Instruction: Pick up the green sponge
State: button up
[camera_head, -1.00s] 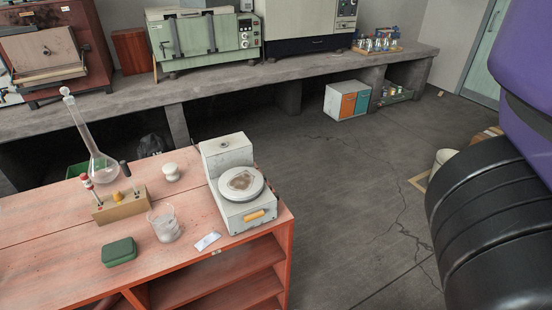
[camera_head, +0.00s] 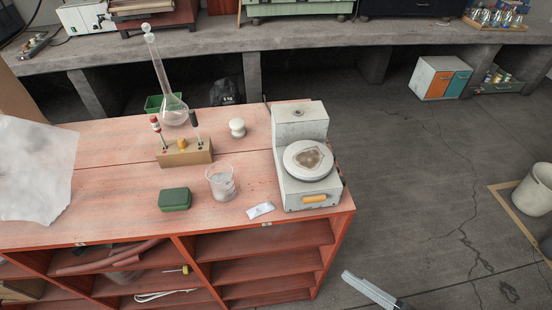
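The green sponge (camera_head: 174,199) is a dark green, rounded block. It lies flat near the front edge of the reddish wooden table (camera_head: 105,222), left of a glass beaker (camera_head: 221,183). Nothing touches it or covers it. A pale grey, finger-like part with a dark end, which looks like part of my gripper (camera_head: 369,289), shows at the bottom edge, right of the table. It is well apart from the sponge. The rest of it is cut off, so its opening is not visible.
A wooden stand (camera_head: 185,153), a long-necked flask (camera_head: 172,108) and a white jar (camera_head: 237,128) stand behind. Crumpled pale sheet (camera_head: 35,170) lies at left.

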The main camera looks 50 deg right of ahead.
aim_at(181, 198)
jog(key=j+u, duration=0.25)
jog(key=u, duration=0.25)
jog(key=j+u, duration=0.3)
jog(key=u, duration=0.2)
